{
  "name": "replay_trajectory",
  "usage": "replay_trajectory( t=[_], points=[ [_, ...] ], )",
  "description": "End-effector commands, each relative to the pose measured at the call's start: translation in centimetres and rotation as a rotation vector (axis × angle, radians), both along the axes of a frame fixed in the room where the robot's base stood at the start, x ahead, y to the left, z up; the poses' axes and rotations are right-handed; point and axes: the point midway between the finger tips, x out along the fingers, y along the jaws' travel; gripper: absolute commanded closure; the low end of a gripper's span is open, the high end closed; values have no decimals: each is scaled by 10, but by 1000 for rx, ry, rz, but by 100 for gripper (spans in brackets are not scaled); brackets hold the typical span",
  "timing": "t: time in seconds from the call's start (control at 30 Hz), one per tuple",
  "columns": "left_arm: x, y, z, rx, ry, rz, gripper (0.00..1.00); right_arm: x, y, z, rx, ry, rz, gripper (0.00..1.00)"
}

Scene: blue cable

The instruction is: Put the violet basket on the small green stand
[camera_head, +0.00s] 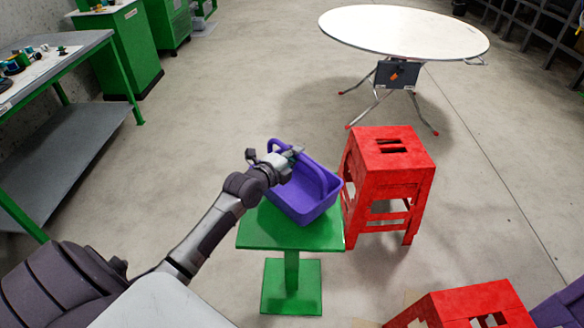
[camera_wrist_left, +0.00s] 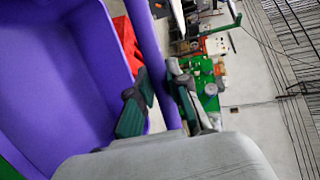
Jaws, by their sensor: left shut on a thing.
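The violet basket (camera_head: 308,200) is at the small green stand (camera_head: 262,232), over the back part of its square top. I cannot tell for sure whether its bottom rests on the top or hangs just above it. My left gripper (camera_head: 291,158) is shut on the basket's handle. In the left wrist view, the fingers of the left gripper (camera_wrist_left: 160,103) lie on both sides of the handle (camera_wrist_left: 149,45), and the open inside of the basket (camera_wrist_left: 50,80) fills the left. My right gripper is not in view.
A red stool (camera_head: 398,165) stands close to the right of the green stand. Another red stool (camera_head: 465,305) and a violet object (camera_head: 562,308) are at the bottom right. A round white table (camera_head: 405,32) stands behind. A workbench (camera_head: 60,75) is at the left.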

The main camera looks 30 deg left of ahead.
Motion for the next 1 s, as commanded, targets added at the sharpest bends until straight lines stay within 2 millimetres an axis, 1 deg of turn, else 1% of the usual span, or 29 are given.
replay_trajectory(
  t=[0.07,0.17,0.3,0.4,0.7,0.8,0.83,0.97,1.0],
  points=[
    [-5,4,-2,1,-3,1,100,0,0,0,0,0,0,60],
    [-7,6,-8,0,-3,1,100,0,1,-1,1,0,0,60],
    [-7,6,-31,-3,-1,2,100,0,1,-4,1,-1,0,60],
    [-7,6,-41,0,-3,2,100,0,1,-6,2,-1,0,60],
    [-7,6,-44,1,-4,2,100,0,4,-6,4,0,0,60],
    [-7,6,-47,1,-4,2,100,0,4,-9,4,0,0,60],
    [-7,6,-49,1,-1,1,82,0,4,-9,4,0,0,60],
    [-7,5,-48,0,-1,1,60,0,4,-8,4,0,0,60],
    [-7,5,-48,0,-1,1,58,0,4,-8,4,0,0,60]
  ],
)
